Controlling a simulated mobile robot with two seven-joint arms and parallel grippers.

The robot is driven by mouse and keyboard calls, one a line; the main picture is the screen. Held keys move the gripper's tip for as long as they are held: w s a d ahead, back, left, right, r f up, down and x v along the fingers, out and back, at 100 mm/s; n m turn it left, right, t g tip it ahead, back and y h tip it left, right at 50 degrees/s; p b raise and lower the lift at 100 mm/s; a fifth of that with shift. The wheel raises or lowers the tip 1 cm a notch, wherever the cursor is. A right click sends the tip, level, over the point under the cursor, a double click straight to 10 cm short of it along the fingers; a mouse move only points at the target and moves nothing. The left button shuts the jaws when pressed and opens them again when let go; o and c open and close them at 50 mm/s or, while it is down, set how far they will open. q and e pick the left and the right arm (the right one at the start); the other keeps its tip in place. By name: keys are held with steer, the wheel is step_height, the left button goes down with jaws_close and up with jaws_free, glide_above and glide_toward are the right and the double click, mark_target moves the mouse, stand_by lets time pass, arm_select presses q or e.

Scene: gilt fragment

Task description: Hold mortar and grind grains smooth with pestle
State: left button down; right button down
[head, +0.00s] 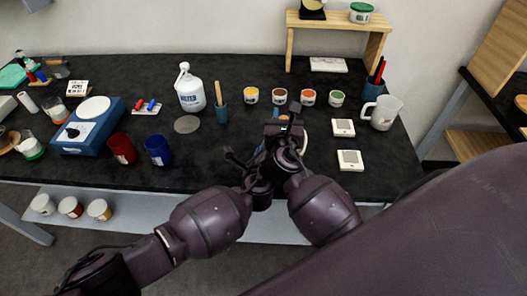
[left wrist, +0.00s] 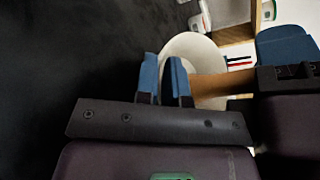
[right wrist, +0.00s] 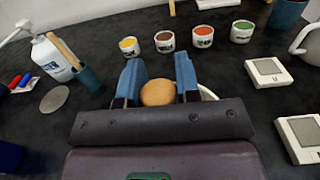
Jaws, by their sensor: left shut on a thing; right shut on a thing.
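The white mortar (left wrist: 195,48) sits on the dark table, mostly hidden in the head view behind my arms; a bit of its rim shows in the right wrist view (right wrist: 208,94). My left gripper (left wrist: 165,78) is shut on the mortar's wall at its near side. My right gripper (right wrist: 158,82) is shut on the wooden pestle, whose rounded top (right wrist: 158,93) shows between the blue fingers. In the left wrist view the pestle's shaft (left wrist: 210,86) runs sideways from the right gripper toward the mortar's opening. The grains and the pestle's lower end are hidden.
Behind the mortar stand several small colored jars (head: 308,97). A water bottle (head: 190,90) and a blue cup with a wooden tool (head: 221,113) are to the left. Two white square devices (head: 350,160) and a white jug (head: 381,112) are to the right.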

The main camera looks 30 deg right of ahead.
steer(key=shift+d, duration=0.1)
steer(key=shift+s+d+f, duration=0.1)
steer(key=shift+s+d, duration=0.1)
steer(key=shift+d, duration=0.75)
steer(key=shift+w+a+r, duration=0.15)
steer(key=shift+a+r, duration=0.1)
steer(key=shift+r, duration=0.4)
steer(key=shift+w+a+r, duration=0.15)
steer(key=shift+a+r, duration=0.1)
steer(key=shift+r, duration=0.4)
arm_select(q)
steer(key=c, duration=1.1)
jaws_free()
steer(key=shift+c, duration=0.2)
